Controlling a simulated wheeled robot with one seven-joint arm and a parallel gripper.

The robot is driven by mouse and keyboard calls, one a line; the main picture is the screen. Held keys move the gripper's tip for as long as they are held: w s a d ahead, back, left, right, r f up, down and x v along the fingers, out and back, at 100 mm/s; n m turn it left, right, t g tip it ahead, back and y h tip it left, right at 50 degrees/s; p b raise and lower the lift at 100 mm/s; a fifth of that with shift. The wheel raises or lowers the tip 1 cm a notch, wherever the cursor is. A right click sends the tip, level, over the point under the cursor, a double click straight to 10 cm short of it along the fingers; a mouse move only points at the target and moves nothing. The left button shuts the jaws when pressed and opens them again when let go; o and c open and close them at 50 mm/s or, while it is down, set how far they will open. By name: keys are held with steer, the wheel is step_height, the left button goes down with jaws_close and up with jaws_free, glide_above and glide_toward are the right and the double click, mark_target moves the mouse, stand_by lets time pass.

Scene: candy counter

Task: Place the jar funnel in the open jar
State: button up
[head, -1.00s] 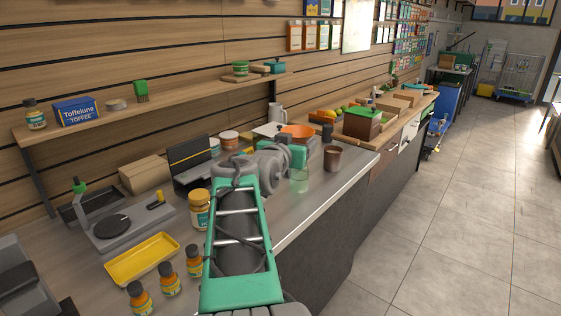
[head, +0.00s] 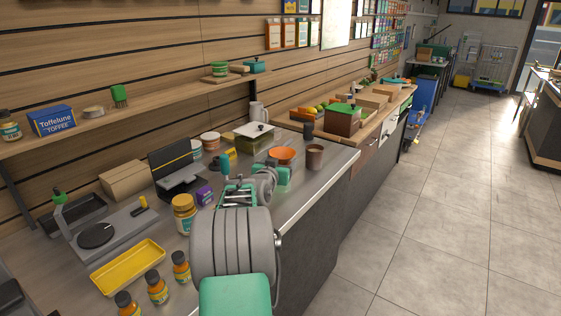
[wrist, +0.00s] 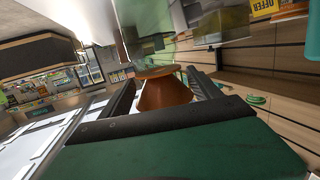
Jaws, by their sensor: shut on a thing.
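The orange jar funnel (head: 283,154) is upright in the head view, its wide rim above my gripper (head: 272,177). In the wrist view the funnel (wrist: 165,95) sits between the two dark fingers of my gripper (wrist: 163,100), which are shut on it. The open glass jar is not clearly seen now. Its earlier place, left of the brown cup (head: 315,156), is largely covered by my gripper. I cannot tell whether the funnel's lower end is inside the jar or above it.
The laptop-like device (head: 180,168), purple box (head: 204,196) and yellow-lidded jar (head: 184,213) stand left of my arm. The counter's front edge (head: 309,191) is close on the right.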

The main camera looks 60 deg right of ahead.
steer(key=shift+f+b, duration=0.15)
steer(key=shift+b, duration=0.15)
steer(key=o, duration=1.4)
steer(key=shift+r+p, duration=0.4)
steer(key=shift+p, duration=0.1)
steer(key=b+v, duration=0.1)
steer(key=v, duration=0.5)
steer(key=b+v, duration=0.1)
steer(key=v, duration=0.5)
steer(key=shift+s+f, duration=0.1)
steer(key=shift+f, duration=0.1)
